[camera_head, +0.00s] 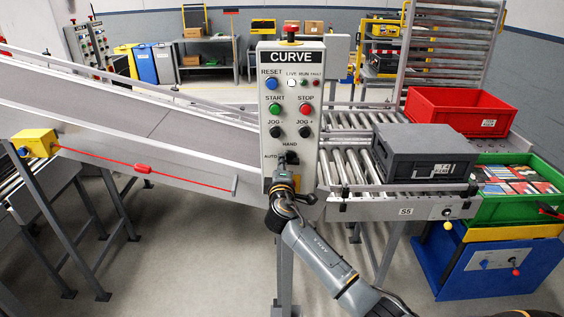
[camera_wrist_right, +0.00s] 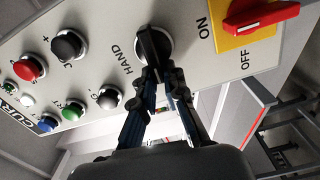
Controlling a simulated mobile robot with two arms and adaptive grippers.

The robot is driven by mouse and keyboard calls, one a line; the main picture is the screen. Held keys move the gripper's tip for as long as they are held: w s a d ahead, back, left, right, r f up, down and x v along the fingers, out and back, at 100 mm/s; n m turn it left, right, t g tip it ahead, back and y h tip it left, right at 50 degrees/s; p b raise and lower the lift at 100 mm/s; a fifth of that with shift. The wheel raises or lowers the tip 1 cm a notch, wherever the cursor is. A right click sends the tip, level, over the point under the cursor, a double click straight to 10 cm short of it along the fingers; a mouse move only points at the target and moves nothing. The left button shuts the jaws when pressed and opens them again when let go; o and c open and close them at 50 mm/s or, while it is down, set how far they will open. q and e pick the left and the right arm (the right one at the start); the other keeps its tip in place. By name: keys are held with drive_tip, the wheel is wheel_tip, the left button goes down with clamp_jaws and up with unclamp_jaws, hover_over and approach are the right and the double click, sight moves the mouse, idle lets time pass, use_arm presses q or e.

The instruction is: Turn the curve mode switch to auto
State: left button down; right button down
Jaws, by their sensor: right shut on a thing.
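The grey CURVE control panel (camera_head: 313,141) stands upright in the middle of the head view. Its curve mode switch (camera_head: 287,157) is a black knob low on the panel, with HAND printed above it and AUTO to its left. My right gripper (camera_head: 286,174) reaches up to the knob from below. In the right wrist view, the gripper's two fingertips (camera_wrist_right: 160,74) are closed around the handle of the switch (camera_wrist_right: 152,44). The HAND label shows beside it, but AUTO is hidden there. I cannot tell which label the handle points at. My left gripper is out of view.
Above the switch are several buttons, including a red STOP button (camera_head: 306,109), and an emergency stop (camera_head: 291,32) on top. A red rotary handle (camera_wrist_right: 260,15) on yellow sits close by. A roller conveyor carries a grey crate (camera_head: 424,155) at the right.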

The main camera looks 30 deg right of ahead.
drive_tip(key=shift+f+n, duration=0.2)
drive_tip(key=shift+n, duration=0.4)
drive_tip(key=c, duration=1.4)
unclamp_jaws()
drive_tip(key=v, duration=1.2)
